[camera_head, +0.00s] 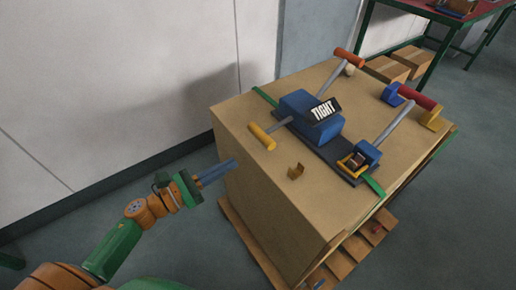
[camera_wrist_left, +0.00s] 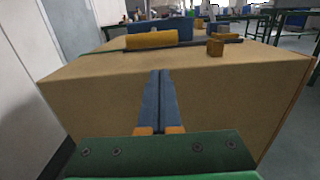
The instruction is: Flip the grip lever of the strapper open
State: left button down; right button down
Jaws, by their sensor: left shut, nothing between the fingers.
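The strapper has a blue body (camera_head: 310,117) with a sign reading TIGHT and sits on a dark base plate on top of a large cardboard box. A lever with a yellow handle (camera_head: 262,136) reaches left from the body, and one with an orange handle (camera_head: 349,57) reaches up and back. Which one is the grip lever I cannot tell. My left gripper (camera_head: 234,163) is shut and empty, in front of the box's left side, apart from the strapper. In the left wrist view its fingers (camera_wrist_left: 158,75) point toward the yellow handle (camera_wrist_left: 150,39). My right gripper is not in view.
The large box (camera_head: 270,205) stands on a wooden pallet (camera_head: 355,245). A green strap (camera_head: 373,186) crosses its top. A red-handled lever (camera_head: 416,97) and small yellow block (camera_head: 296,171) are nearby.

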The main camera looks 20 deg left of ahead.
aim_at(258, 152)
pick_arm(q)
jog(key=p+x, duration=0.1)
jog(key=x, duration=0.8)
jog(key=shift+w+d, duration=0.15)
jog(key=shift+w, duration=0.15)
jog(key=shift+r, duration=0.1)
